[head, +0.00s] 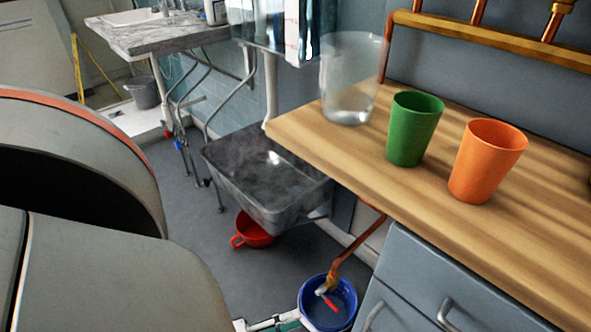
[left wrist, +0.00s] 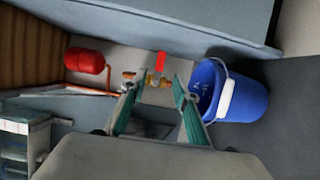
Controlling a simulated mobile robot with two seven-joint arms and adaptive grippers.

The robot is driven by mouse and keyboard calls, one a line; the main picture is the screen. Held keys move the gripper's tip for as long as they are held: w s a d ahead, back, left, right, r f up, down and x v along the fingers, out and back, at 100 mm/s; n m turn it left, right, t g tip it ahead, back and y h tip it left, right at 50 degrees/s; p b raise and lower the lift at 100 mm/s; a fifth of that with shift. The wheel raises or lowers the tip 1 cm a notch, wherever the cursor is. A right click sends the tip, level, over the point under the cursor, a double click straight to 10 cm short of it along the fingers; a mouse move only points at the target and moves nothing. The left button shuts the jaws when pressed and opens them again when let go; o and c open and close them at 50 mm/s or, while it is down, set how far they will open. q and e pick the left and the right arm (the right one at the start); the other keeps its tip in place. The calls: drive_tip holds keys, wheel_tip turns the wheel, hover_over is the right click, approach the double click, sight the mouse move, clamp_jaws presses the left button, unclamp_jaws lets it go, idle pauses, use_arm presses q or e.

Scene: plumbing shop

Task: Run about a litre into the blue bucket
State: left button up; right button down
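The blue bucket (head: 344,290) stands on the floor at the bottom of the head view, below a copper pipe (head: 341,266) with a tap. The tap's red lever (head: 328,301) shows over the bucket's mouth. In the left wrist view the bucket (left wrist: 245,96) is at right, with a white grip on its handle, and the brass tap (left wrist: 150,80) with its red lever (left wrist: 161,62) lies beyond my fingertips. My left gripper (left wrist: 156,88) is open, with teal fingers apart and nothing between them. I cannot tell the water level. My right gripper is out of view.
A wooden counter (head: 350,165) holds a clear container (head: 350,80), a green cup (head: 414,128) and an orange cup (head: 487,160). Grey cabinets (head: 450,285) stand right of the bucket. A grey trough (head: 262,175) and red vessel (head: 254,232) are behind.

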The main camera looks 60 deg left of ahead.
sight(331, 307)
use_arm(q)
drive_tip(key=w, duration=0.3)
drive_tip(key=w+d+b, duration=0.1)
drive_tip(key=w, duration=0.3)
drive_tip(key=w+b, duration=0.1)
drive_tip(key=w, duration=0.3)
drive_tip(key=shift+d+f, duration=0.1)
drive_tip(key=shift+d, duration=0.25)
drive_tip(key=shift+w+d, duration=0.1)
drive_tip(key=shift+w, duration=0.5)
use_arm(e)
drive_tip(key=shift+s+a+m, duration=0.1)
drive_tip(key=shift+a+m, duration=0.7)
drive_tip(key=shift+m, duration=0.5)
use_arm(q)
clamp_jaws()
